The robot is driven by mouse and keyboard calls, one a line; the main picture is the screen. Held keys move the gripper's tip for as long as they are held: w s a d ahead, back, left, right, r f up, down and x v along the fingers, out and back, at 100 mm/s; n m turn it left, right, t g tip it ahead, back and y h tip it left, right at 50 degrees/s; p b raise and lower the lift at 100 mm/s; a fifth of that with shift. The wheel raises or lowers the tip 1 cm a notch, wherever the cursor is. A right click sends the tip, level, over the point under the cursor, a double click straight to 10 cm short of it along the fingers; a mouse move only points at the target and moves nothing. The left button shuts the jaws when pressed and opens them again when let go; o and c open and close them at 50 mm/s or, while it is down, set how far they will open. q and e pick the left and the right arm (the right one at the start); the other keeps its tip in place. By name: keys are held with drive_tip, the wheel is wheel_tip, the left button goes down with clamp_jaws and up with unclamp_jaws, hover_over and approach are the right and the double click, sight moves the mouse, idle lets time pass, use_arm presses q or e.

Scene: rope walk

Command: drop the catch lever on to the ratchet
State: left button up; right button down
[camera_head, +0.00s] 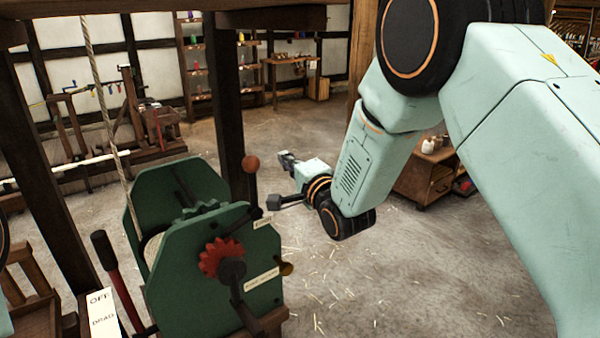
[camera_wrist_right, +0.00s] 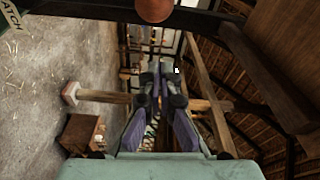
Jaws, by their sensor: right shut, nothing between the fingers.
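The catch lever (camera_head: 252,190) stands nearly upright on the right side of the green winch, with a red-brown ball knob on top. A small label plate (camera_head: 263,221) sits by its foot. The red toothed ratchet (camera_head: 220,258) is on the winch's near face, below and left of the lever. I cannot tell whether the lever's dark pawl touches its teeth. My right gripper (camera_head: 287,160) is shut and empty, to the right of the knob and apparently apart from it. In the right wrist view the knob (camera_wrist_right: 154,10) shows at the top edge, beyond the shut fingers (camera_wrist_right: 160,88).
The green winch frame (camera_head: 175,190) carries a rope (camera_head: 100,90) rising to the beam. A black-gripped lever (camera_head: 104,248) stands by an OFF/DRAG plate (camera_head: 101,310). A dark post (camera_head: 228,110) rises behind the winch.

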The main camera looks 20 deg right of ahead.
drive_tip(key=s, duration=0.2)
drive_tip(key=s+d, duration=0.1)
drive_tip(key=s, duration=0.2)
drive_tip(key=shift+b, duration=0.35)
drive_tip(key=shift+d+f, duration=0.1)
drive_tip(key=s+d+f+n+g+h+b, duration=0.1)
drive_tip(key=s+f+n+g+b, duration=0.25)
drive_tip(key=f, duration=0.65)
drive_tip(key=s+d+f+n+g+h, duration=0.1)
drive_tip(key=s+f+n+g, duration=0.25)
drive_tip(key=s+f, duration=0.45)
drive_tip(key=s+d+f+n+g+h+b, duration=0.15)
drive_tip(key=s+f+n, duration=0.35)
drive_tip(key=f, duration=0.6)
drive_tip(key=s+f+n+g+b, duration=0.1)
drive_tip(key=s+f+g+b, duration=0.3)
drive_tip(key=s+f, duration=0.7)
drive_tip(key=s+f+n+g+b, duration=0.1)
drive_tip(key=s+f+g+b, duration=0.4)
drive_tip(key=s+f, duration=0.5)
drive_tip(key=s+d, duration=0.1)
drive_tip(key=s, duration=0.6)
drive_tip(key=shift+f+b, duration=0.3)
drive_tip(key=shift+f, duration=0.05)
